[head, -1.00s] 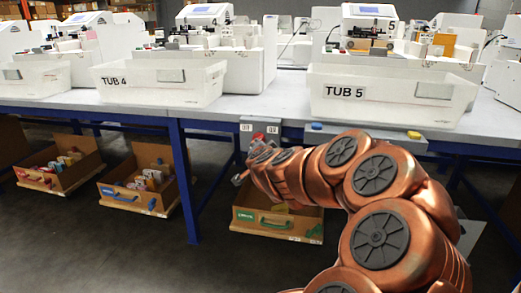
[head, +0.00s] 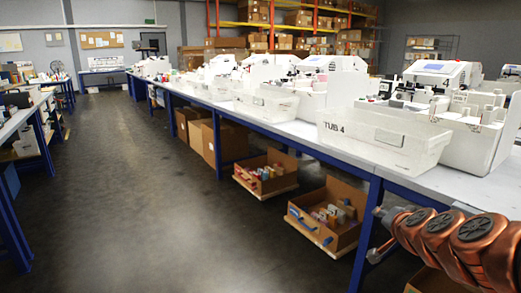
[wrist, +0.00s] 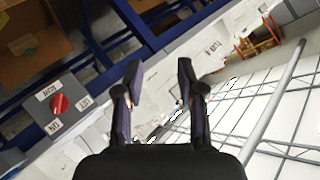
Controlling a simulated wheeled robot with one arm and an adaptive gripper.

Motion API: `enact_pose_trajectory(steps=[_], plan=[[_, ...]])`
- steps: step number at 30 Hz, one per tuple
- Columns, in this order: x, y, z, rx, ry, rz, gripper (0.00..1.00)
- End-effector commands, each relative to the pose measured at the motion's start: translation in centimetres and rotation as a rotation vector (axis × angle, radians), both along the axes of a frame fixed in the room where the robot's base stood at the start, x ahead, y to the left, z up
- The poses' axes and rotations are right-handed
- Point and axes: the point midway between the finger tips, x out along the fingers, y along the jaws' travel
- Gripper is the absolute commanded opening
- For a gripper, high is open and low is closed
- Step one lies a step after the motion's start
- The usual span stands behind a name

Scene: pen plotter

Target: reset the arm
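My gripper shows in the wrist view (wrist: 158,85) with its two dark fingers spread apart and nothing between them. In the head view my copper-coloured arm reaches in from the lower right corner, and the gripper end (head: 376,235) is small beside the blue table leg. The wrist view looks tilted past the table edge, with a grey box with a red rotary switch (wrist: 59,104) at the left.
A long blue-framed table (head: 375,160) runs along the right with white machines and the tub marked TUB 4 (head: 375,141). Cardboard boxes (head: 330,215) with small items stand under it. The floor aisle (head: 150,190) at left is clear. Another table (head: 20,120) stands at far left.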

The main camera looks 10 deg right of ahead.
Motion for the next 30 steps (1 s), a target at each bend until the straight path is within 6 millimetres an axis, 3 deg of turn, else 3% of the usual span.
enact_pose_trajectory(steps=[1,8,15,22,30], plan=[[0.4,2.6,2.1,-0.003,0.034,0.070,0.39],[-0.7,13.2,4.4,-0.004,0.220,0.360,0.39],[-5.4,21.5,6.5,-0.019,0.449,0.613,0.39],[-12.2,26.3,9.1,-0.053,0.695,0.801,0.39],[-21.3,27.9,13.5,-0.109,0.998,0.941,0.39]])
